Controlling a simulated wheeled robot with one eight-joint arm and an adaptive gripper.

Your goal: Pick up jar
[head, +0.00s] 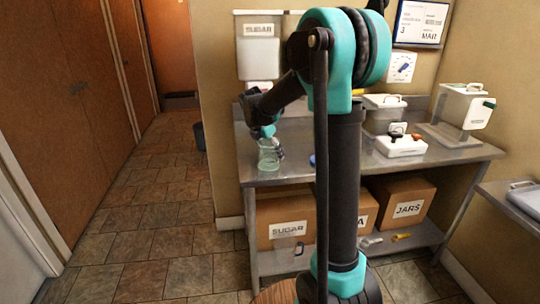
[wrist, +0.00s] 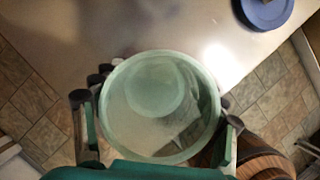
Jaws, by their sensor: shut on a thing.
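The jar (head: 268,155) is a clear, greenish glass vessel at the left part of the metal counter. In the wrist view the jar (wrist: 158,108) is seen from above, with its round rim and base showing and its inside empty. My gripper (head: 270,141) reaches down to it from above in the head view. In the wrist view the fingers of my gripper (wrist: 160,122) are at the jar's left and right sides, shut on it. I cannot tell whether the jar's base touches the counter.
A blue round lid (wrist: 264,12) lies near the jar. Cardboard boxes (head: 400,201) stand on the lower shelf. The tiled floor (head: 145,235) at left is open.

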